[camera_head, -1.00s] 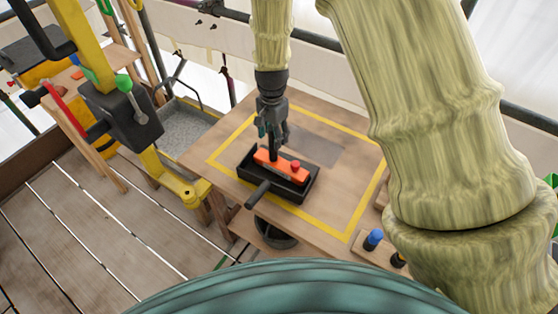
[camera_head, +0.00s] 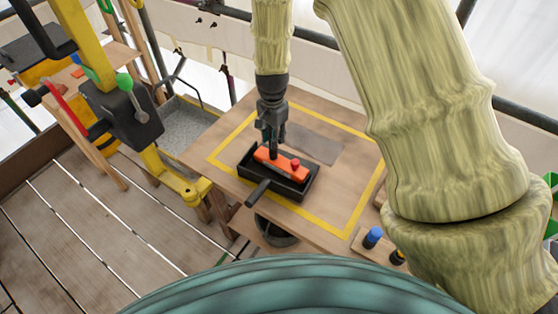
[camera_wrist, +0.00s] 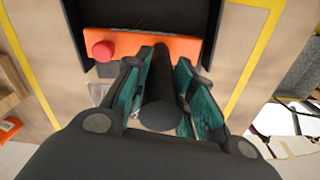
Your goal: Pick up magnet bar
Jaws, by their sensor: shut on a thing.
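The magnet bar (camera_head: 269,158) is an orange bar with a red knob at one end and a black upright post. It lies in a black tray (camera_head: 301,193) on the wooden table. In the wrist view the orange bar (camera_wrist: 150,47) spans the tray, with its red knob at the left. My gripper (camera_head: 272,145) is above the bar, shut on its black post (camera_wrist: 162,85). The post stands between the two teal finger pads in the wrist view. The fingertips are partly hidden in the head view.
The wooden table (camera_head: 222,143) has a yellow outlined square around the tray. A grey plate (camera_head: 318,146) lies behind the tray. A blue-topped peg (camera_head: 372,237) stands at the table's front right. A dark bucket (camera_head: 275,233) is below the front edge. A yellow stand (camera_head: 180,180) is at the left.

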